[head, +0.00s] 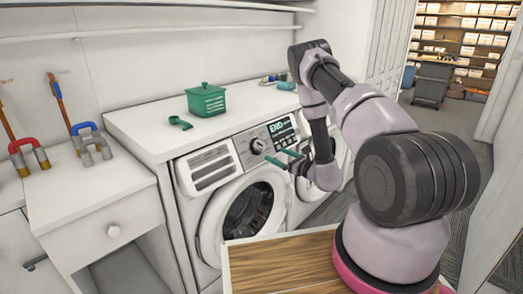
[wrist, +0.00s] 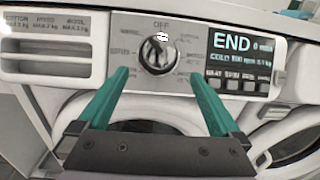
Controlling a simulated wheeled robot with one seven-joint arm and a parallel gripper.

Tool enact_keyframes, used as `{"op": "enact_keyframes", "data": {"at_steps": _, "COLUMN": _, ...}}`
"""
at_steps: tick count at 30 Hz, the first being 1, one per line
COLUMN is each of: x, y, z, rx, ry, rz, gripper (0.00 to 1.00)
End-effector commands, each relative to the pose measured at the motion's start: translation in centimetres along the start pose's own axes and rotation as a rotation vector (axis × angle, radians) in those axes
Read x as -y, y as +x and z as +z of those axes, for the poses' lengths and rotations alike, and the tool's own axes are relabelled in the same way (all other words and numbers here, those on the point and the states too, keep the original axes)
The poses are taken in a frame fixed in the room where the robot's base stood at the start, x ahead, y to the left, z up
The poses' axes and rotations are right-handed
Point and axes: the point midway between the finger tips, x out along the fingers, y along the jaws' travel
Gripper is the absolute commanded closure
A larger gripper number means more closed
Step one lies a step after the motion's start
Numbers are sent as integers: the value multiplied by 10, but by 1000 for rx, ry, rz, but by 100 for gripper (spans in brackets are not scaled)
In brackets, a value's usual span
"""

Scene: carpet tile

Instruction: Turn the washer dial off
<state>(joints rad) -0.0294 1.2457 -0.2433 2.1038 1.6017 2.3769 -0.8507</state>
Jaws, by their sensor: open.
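The washer dial (wrist: 158,55) is a round silver knob on the washer's control panel, with OFF printed above it and other labels around it. Its exact setting is too blurred to read. In the head view the dial (head: 257,146) sits left of the display. My gripper (wrist: 158,75) has two teal fingers, spread apart and empty, with tips just below and to either side of the dial. I see no contact. In the head view my gripper (head: 277,157) is in front of the panel. The washer (head: 213,205) is white with a round door.
The lit display (wrist: 238,50) reads END, right of the dial. A detergent drawer (wrist: 45,48) is to the left. A wooden surface (head: 280,265) lies below my arm.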

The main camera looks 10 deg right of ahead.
Motion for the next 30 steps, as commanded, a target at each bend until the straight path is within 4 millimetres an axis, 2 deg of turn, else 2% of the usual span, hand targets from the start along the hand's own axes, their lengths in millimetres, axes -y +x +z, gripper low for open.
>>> {"op": "enact_keyframes", "data": {"at_steps": 6, "x": -3, "y": 44, "z": 1, "rx": 3, "ry": -2, "rz": 7, "gripper": 0}}
{"op": "enact_keyframes", "data": {"at_steps": 12, "x": -2, "y": 74, "z": 1, "rx": 2, "ry": -1, "rz": 4, "gripper": 0}}
{"op": "enact_keyframes", "data": {"at_steps": 18, "x": -2, "y": 87, "z": 1, "rx": 1, "ry": 2, "rz": 4, "gripper": 0}}
{"op": "enact_keyframes", "data": {"at_steps": 26, "x": -1, "y": 88, "z": 1, "rx": 0, "ry": 2, "rz": 3, "gripper": 0}}
{"op": "enact_keyframes", "data": {"at_steps": 30, "x": -1, "y": 87, "z": 1, "rx": 1, "ry": 2, "rz": 3, "gripper": 54}}
